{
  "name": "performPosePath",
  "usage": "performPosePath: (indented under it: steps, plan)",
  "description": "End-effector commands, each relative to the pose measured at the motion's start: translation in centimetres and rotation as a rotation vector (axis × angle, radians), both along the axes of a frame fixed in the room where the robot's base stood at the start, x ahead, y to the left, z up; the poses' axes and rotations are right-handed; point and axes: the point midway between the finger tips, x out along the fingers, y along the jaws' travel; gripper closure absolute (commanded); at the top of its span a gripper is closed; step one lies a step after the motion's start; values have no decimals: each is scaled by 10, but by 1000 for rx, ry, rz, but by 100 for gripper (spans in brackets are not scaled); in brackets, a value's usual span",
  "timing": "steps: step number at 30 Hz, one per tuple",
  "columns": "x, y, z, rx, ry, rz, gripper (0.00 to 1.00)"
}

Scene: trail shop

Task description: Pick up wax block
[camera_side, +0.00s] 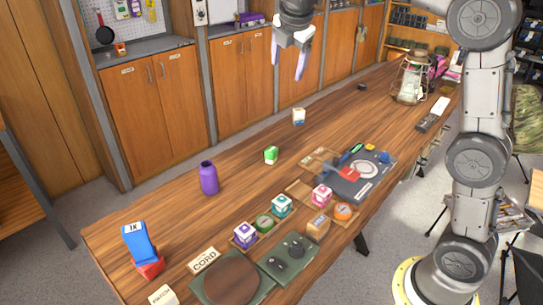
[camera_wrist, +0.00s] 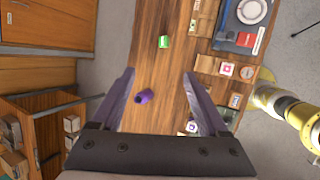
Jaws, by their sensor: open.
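I cannot read which item is labelled as the wax block. A tan block (camera_side: 318,227) sits among small goods near the front edge. My gripper (camera_side: 287,76) is open and empty, high above the bench's back side.
A purple bottle (camera_side: 209,178) stands left of the green block. A blue and red item (camera_side: 141,250) is at the left end. Coloured boxes, such as the teal one (camera_side: 281,206), line the front. The bench's middle has free room.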

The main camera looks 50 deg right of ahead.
Motion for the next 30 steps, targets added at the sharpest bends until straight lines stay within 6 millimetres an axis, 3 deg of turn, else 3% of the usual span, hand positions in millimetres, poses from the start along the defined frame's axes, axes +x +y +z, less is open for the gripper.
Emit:
performPosePath:
  steps: [1,6,12,18,30]
  plan:
    - [20,-4,-14,-22,35,24,22]
    - [74,-18,-61,-89,130,98,22]
    - [120,-32,-137,-118,229,117,22]
    - [134,-38,-208,-111,319,115,22]
    - [134,-55,-272,-104,363,111,22]
